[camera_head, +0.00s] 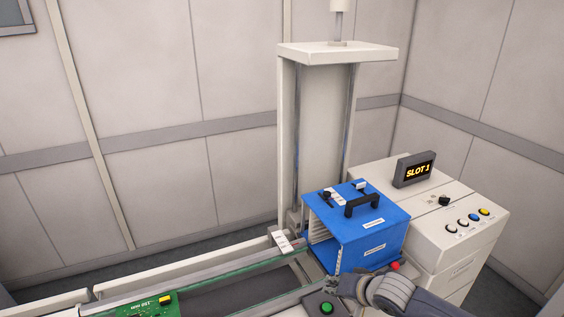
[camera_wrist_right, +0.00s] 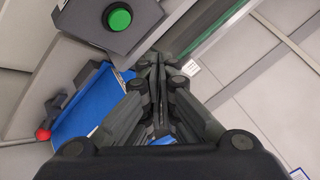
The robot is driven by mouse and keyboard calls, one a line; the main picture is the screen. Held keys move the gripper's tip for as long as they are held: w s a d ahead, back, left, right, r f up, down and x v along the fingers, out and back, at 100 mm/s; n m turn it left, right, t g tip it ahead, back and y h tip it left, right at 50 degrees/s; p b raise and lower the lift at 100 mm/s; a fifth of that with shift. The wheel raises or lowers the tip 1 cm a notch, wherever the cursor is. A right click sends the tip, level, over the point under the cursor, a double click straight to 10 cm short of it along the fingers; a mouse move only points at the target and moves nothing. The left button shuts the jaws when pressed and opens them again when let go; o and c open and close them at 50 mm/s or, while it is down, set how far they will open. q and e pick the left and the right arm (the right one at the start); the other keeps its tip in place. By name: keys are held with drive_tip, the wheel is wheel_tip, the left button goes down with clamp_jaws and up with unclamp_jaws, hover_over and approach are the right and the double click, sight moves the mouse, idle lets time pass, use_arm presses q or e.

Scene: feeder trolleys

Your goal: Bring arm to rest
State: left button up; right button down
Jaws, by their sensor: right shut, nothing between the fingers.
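My right gripper (camera_head: 340,286) reaches in from the lower right in the head view, low in front of the blue magazine box. In the right wrist view its fingers (camera_wrist_right: 157,62) are closed together and hold nothing. They point toward the box with the green button (camera_wrist_right: 119,18), which also shows in the head view (camera_head: 326,307). I cannot tell whether they touch it. My left gripper is not in view.
The blue box (camera_head: 364,255) with a black handle stands beside a white cabinet (camera_head: 463,236) with a SLOT 1 display (camera_head: 414,169) and several buttons. A green circuit board (camera_head: 150,305) lies on the conveyor at lower left. A tall white column (camera_head: 321,140) stands behind.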

drive_tip(key=s+a+f+n+g, duration=0.1)
drive_tip(key=s+a+n, duration=0.1)
drive_tip(key=s+a, duration=0.35)
drive_tip(key=s+a+f+n, duration=0.1)
drive_tip(key=s+a+n, duration=0.15)
drive_tip(key=s, duration=0.55)
drive_tip(key=s+d+g+h, duration=0.2)
drive_tip(key=s+d, duration=0.3)
drive_tip(key=s, duration=0.4)
drive_tip(key=s+d+g+h, duration=0.2)
drive_tip(key=s+d, duration=0.4)
drive_tip(key=s, duration=0.3)
wheel_tip(320, 180, down, 34)
drive_tip(key=s+n+g+b, duration=0.1)
drive_tip(key=s+b, duration=0.1)
drive_tip(key=b, duration=0.5)
drive_tip(key=s+d+f+b, duration=0.1)
drive_tip(key=s+f+b, duration=0.1)
drive_tip(key=s+f, duration=0.6)
drive_tip(key=s+d+f+g+b, duration=0.1)
drive_tip(key=s+f+b, duration=0.2)
drive_tip(key=s+f, duration=0.6)
wheel_tip(320, 180, down, 4)
drive_tip(key=shift+d+f, duration=0.2)
drive_tip(key=shift+d, duration=0.2)
